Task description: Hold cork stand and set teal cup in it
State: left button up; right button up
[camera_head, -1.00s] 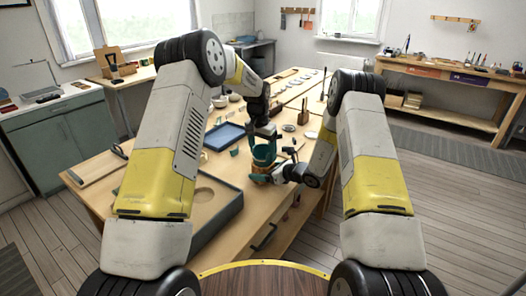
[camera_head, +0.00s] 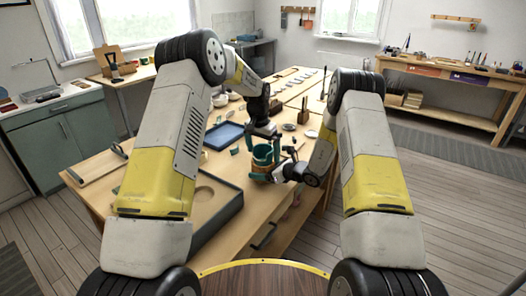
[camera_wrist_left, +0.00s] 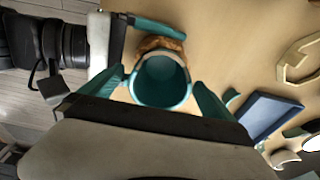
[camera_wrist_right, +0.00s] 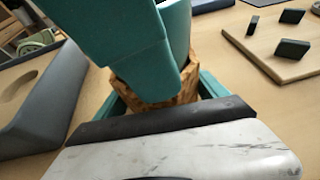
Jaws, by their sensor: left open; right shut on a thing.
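The teal cup (camera_wrist_left: 162,82) stands with its base inside the brown cork stand (camera_wrist_right: 188,88), mouth up, in the right wrist view. The cup also shows in the head view (camera_head: 263,152). My left gripper (camera_wrist_left: 155,93) is open, with one teal finger on each side of the cup. One of its fingers covers part of the cup and stand in the right wrist view. My right gripper (camera_wrist_right: 165,92) is shut on the cork stand, low near the table. How deep the cup sits in the stand is hidden.
The wooden table (camera_head: 225,170) holds a blue tray (camera_head: 224,136) and a dark grey tray (camera_head: 218,212) to the left of the cup. A board with small dark blocks (camera_wrist_right: 293,46) lies close by. Bare tabletop shows around the stand.

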pick_arm(q)
notch_tip(320, 180, up, 6)
dwell(1.3)
pick_arm(e)
jog(key=o, duration=1.4)
jog(key=shift+c, duration=0.2)
jog(key=shift+d+r, duration=0.1)
